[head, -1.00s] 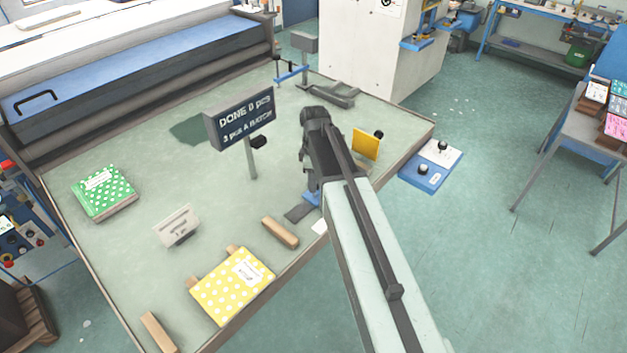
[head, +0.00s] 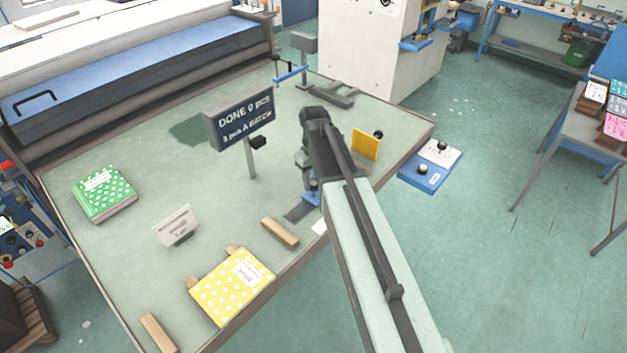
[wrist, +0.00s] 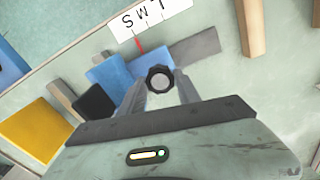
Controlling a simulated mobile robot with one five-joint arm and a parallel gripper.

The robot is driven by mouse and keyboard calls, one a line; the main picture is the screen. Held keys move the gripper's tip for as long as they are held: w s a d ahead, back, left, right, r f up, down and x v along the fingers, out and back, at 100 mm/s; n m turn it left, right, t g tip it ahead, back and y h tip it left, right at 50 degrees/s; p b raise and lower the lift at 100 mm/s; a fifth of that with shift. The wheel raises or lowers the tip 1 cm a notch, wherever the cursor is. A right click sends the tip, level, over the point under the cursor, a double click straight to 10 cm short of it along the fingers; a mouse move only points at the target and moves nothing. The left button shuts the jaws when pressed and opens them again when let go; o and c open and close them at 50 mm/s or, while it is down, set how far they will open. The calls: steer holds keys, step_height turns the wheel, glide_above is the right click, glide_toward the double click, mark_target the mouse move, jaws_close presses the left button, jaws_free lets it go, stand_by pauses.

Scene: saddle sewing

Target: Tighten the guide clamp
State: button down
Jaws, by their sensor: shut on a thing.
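In the wrist view my gripper (wrist: 160,88) is shut on a dark round knob (wrist: 159,78) with a pale grey centre, one finger on each side. Blue blocks of the guide (wrist: 112,74) lie just left of the knob. In the head view the blue guide part (head: 312,195) shows below my wrist at the table's right edge; the knob and fingertips are hidden by my arm.
A sign on a post (head: 240,122) stands left of my arm. A yellow plate (head: 366,144) stands to its right. A wooden block (head: 280,232) and yellow dotted packet (head: 232,285) lie nearer. A green dotted packet (head: 104,193) lies at the left.

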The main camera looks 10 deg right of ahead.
mark_target(314, 182)
steer(key=m, duration=1.2)
stand_by(0.5)
steer(key=c, duration=0.9)
jaws_free()
steer(key=shift+o, duration=0.2)
steer(key=shift+r, duration=0.1)
step_height(314, 182, up, 8)
steer(key=p, duration=0.8)
steer(key=shift+f, duration=0.2)
